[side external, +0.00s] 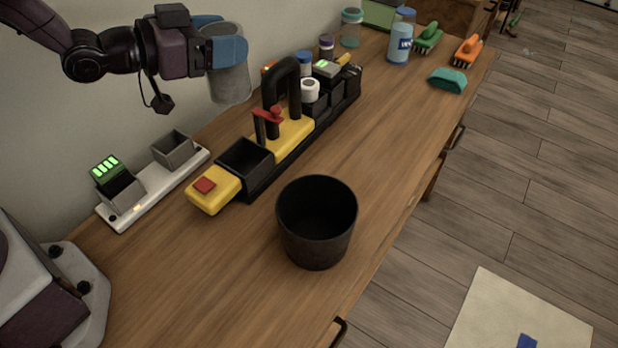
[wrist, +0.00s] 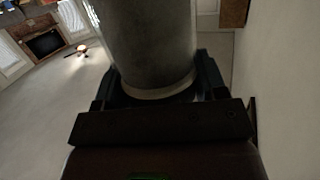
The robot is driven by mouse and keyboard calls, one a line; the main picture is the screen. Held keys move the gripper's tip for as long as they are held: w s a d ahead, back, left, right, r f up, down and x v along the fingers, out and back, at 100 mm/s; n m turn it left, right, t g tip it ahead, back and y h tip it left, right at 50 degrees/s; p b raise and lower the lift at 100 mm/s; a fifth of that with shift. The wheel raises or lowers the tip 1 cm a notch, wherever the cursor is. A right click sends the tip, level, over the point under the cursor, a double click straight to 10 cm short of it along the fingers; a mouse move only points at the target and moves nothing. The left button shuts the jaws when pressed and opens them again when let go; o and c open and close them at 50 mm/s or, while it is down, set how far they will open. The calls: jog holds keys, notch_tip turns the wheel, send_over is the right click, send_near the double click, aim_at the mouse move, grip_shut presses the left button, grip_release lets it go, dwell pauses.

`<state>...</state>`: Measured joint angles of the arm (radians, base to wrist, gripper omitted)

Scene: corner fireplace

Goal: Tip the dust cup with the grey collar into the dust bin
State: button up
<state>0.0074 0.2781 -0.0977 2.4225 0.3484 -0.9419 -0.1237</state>
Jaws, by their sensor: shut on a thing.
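The dust cup (side external: 229,82) is a grey cylinder held high above the back of the table at the upper left. It looks close to upright, with a slight tilt. My gripper (side external: 226,53) is shut around its upper part, with blue fingers on its sides. In the wrist view the cup (wrist: 150,45) fills the top middle, with a paler grey band near the fingers. Its contents are hidden. The dust bin (side external: 317,250) is a black, open-topped round bucket standing upright on the table, below and to the right of my gripper, well apart from the cup.
A black and yellow tool caddy (side external: 262,180) with a tall black handle stands between the cup and the bin. A white charging strip (side external: 150,190) lies at left. Jars (side external: 399,45) and brushes (side external: 467,50) are at the far end.

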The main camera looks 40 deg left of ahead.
dwell(0.3)
jog(key=s+d, duration=0.2)
jog(key=d, duration=0.8)
jog(key=s+d, duration=0.3)
jog(key=d, duration=0.7)
jog(key=shift+s+d+r, duration=0.2)
jog(key=shift+r, duration=0.05)
notch_tip(320, 180, down, 9)
jog(key=n+g+h, duration=0.2)
jog(key=n+g, duration=0.2)
jog(key=n, duration=0.3)
jog(key=shift+s+d+f+g+h, duration=0.2)
jog(key=shift+s+d+g+h, duration=0.1)
jog(key=shift+s+d+g, duration=0.1)
